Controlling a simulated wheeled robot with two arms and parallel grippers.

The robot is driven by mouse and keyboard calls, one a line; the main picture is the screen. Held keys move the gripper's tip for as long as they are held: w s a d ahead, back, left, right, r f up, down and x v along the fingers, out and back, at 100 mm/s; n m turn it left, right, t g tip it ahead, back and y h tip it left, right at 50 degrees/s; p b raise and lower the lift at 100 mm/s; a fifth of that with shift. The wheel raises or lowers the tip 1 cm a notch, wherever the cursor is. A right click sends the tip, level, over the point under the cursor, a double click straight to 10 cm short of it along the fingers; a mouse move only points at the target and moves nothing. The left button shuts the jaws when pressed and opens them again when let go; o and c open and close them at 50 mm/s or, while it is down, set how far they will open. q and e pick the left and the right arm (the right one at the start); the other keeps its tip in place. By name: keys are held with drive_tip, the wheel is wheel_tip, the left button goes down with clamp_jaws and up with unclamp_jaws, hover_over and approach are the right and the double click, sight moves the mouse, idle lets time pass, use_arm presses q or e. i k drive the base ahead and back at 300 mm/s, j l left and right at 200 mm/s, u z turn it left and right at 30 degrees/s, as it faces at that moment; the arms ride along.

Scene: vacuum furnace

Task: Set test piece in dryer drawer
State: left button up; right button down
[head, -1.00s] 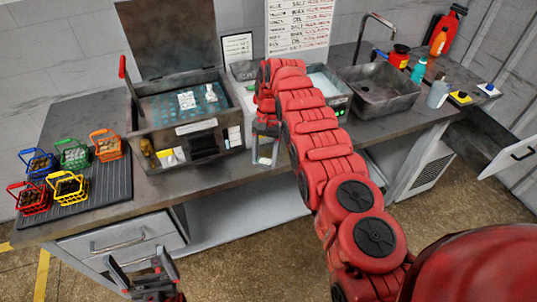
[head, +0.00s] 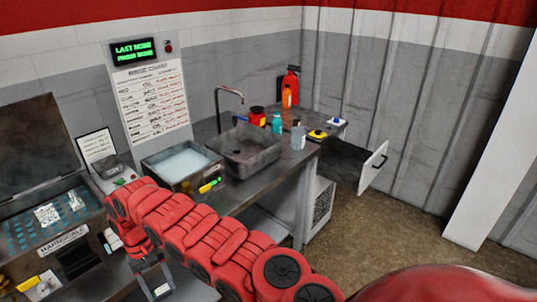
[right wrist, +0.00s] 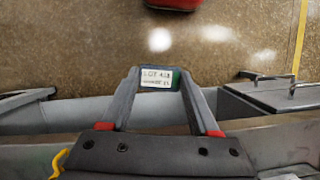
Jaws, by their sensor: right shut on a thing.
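My right gripper (head: 158,285) hangs in front of the bench edge, below its red arm. In the right wrist view its two fingers (right wrist: 157,80) are closed on the test piece (right wrist: 157,85), a small dark block with a white lot label and green and blue edges. In the head view the label of the test piece (head: 162,291) shows low between the fingers. An open drawer with a white front and handle (head: 375,167), which looks like the dryer drawer, stands out at the right end of the bench, well away from the gripper. My left gripper is out of view.
A hardness bath with raised lid (head: 65,240) stands at left. A tray of pale liquid (head: 182,163), a sink (head: 245,150) and several bottles (head: 277,124) line the bench (head: 235,195). The floor (head: 410,220) before the drawer is clear.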

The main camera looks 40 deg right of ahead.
sight(349, 157)
drive_tip(key=i+l+z, duration=0.1)
drive_tip(key=z, duration=0.4)
drive_tip(key=i+l+z, duration=0.2)
drive_tip(key=z, duration=0.25)
drive_tip(key=i+l+z, duration=0.15)
drive_tip(key=z, duration=0.35)
drive_tip(key=i+z, duration=0.2)
drive_tip(key=z, duration=0.3)
drive_tip(key=i+j+z, duration=0.15)
drive_tip(key=i, duration=0.4)
drive_tip(key=i+j+z, duration=0.2)
drive_tip(key=i, duration=0.4)
drive_tip(key=i+j+z, duration=0.15)
drive_tip(key=i+j, duration=0.3)
drive_tip(key=i+j+z, duration=0.15)
drive_tip(key=i+j, duration=0.25)
drive_tip(key=i, duration=0.2)
